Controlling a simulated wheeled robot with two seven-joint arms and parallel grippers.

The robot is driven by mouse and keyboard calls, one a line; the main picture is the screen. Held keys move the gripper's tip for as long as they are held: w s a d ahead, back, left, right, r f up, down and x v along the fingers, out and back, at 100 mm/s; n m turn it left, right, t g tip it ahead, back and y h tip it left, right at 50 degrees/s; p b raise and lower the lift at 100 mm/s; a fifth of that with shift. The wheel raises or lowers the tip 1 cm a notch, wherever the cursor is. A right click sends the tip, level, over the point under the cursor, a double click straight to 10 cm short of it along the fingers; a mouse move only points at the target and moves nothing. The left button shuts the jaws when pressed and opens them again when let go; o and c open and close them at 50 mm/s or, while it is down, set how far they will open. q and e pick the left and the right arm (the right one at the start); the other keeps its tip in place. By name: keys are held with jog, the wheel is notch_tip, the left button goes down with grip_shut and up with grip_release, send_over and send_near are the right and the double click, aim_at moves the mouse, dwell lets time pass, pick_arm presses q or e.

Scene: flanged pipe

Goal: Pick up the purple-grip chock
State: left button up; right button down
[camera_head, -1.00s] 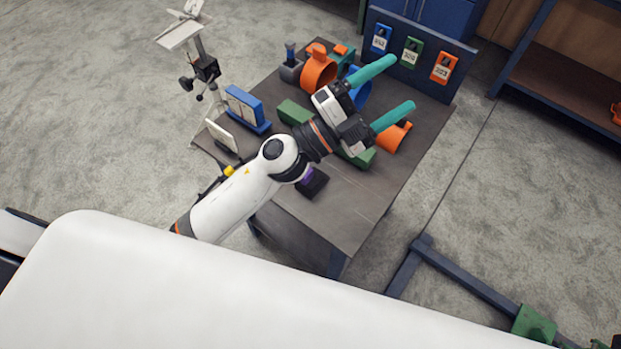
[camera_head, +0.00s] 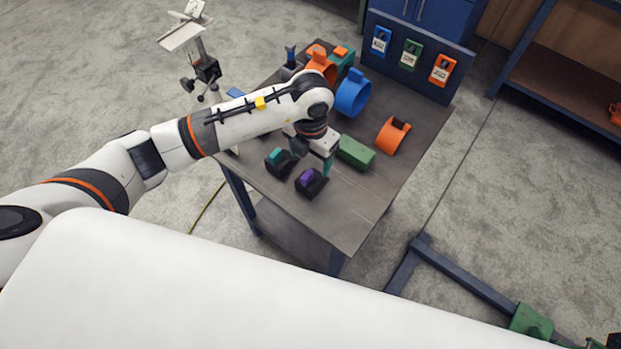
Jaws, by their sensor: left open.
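The purple-grip chock (camera_head: 311,183) is a dark block with a purple top, standing on the table near its front edge. A similar dark chock with a teal grip (camera_head: 280,160) stands just to its left. My left gripper (camera_head: 327,168) points down over the table, behind and slightly right of the purple-grip chock, and apart from it. One teal finger shows clearly; the rest of the gripper is partly hidden by its own wrist. It holds nothing that I can see. My right gripper is out of view.
A green block (camera_head: 356,152) lies close right of the gripper. An orange half-ring (camera_head: 393,136) and a blue ring (camera_head: 353,93) stand farther back. A panel with tags (camera_head: 408,68) rises at the back edge. The table's front right (camera_head: 358,205) is clear.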

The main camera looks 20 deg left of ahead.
aim_at(311, 171)
pick_arm(q)
notch_tip(311, 171, down, 3)
jog(key=shift+f+p, duration=0.1)
jog(key=shift+p, duration=0.2)
jog(key=f+p, duration=0.2)
jog(key=f, duration=0.2)
jog(key=shift+s, duration=0.2)
jog(key=shift+f, duration=0.7)
jog(key=shift+w, duration=0.1)
jog(key=c, duration=1.2)
jog(key=shift+r, duration=0.1)
